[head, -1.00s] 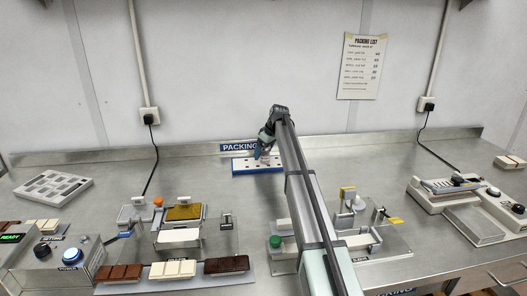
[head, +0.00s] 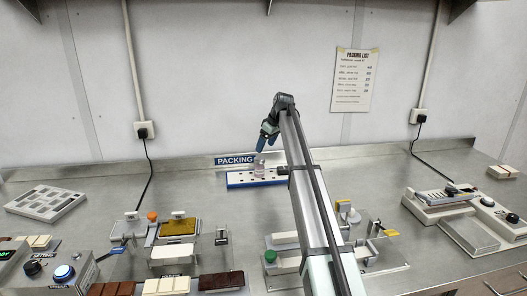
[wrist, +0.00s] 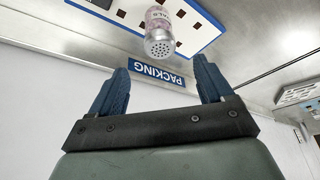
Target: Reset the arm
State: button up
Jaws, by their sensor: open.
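My gripper (head: 266,142) is raised above the back of the bench at the packing area, with my arm stretched out behind it. In the wrist view my gripper (wrist: 162,72) is open, its two blue fingers wide apart with nothing between them. A small shaker (head: 260,168) with a grey perforated cap stands on the blue-edged white board (head: 236,180) below the gripper. In the wrist view the shaker (wrist: 158,32) is beyond the fingertips and apart from them. My arm hides part of the board's right end.
A blue PACKING sign (head: 234,161) stands behind the board. A grey mould tray (head: 45,200) lies at left. Chocolate bars (head: 166,286) lie along the front. A station with a green knob (head: 270,256) is beside my arm. A scale-like device (head: 445,197) stands at right.

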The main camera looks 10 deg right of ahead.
jog(key=shift+s+d+r, duration=0.1)
jog(key=shift+r, duration=0.2)
